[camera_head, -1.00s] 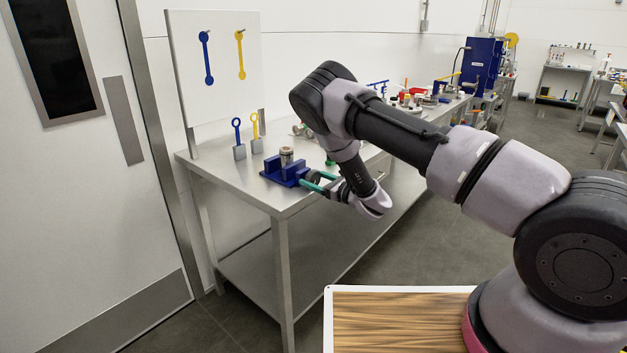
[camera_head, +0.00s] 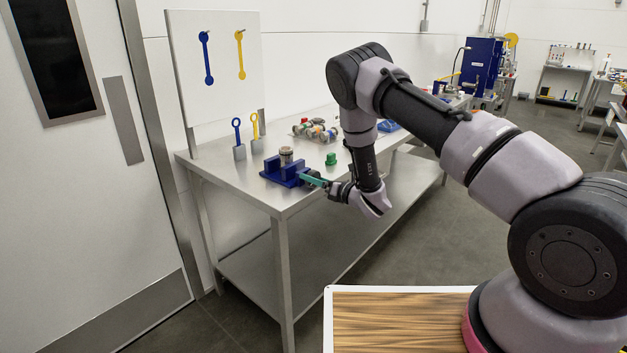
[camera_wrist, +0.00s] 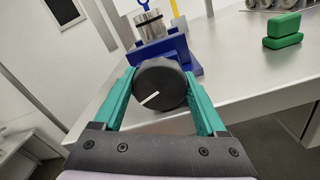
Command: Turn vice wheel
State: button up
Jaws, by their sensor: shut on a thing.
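The blue vice (camera_head: 284,170) stands near the front edge of the metal table, with a metal cylinder (camera_head: 286,155) upright in it. It also shows in the wrist view (camera_wrist: 177,50). The vice wheel (camera_wrist: 160,84) is a dark round knob with a white mark on its face, facing the wrist camera. My gripper (camera_wrist: 160,95) has its green fingers on both sides of the wheel and is shut on it. In the head view my gripper (camera_head: 314,180) reaches the vice from the right, and the wheel is mostly hidden by the fingers.
A green block (camera_head: 331,158) stands right of the vice. Several cylindrical parts (camera_head: 316,131) lie behind it. Blue and yellow wrenches (camera_head: 207,58) hang on the white board, and two more tools (camera_head: 238,138) stand in holders. The table's front edge (camera_head: 288,215) is close below.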

dwell(0.4)
jog(key=o, duration=1.3)
jog(key=v, duration=1.1)
